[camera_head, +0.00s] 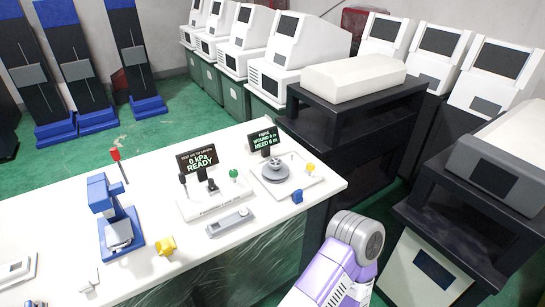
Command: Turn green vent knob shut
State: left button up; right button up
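The green vent knob (233,174) is small and stands at the right of a white base plate (215,203) on the white table. Black upright parts (208,181) stand beside it on the same plate. Behind them a dark display (198,160) reads "0 kPa READY". Nothing touches the knob, and its turn position is too small to tell. A purple and white arm link of mine with a grey joint enters at the bottom right, apart from the table's devices. Neither of my grippers is in view.
Right of the knob is a grey winding disc (271,171) with a yellow knob (310,168) and a display (264,139). A grey bar device (230,222) lies in front. A blue press (116,219) and a yellow block (166,245) stand left. Black racks (352,125) stand behind right.

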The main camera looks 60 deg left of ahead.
aim_at(233, 173)
jog(key=i, duration=0.65)
jog(key=u, duration=2.65)
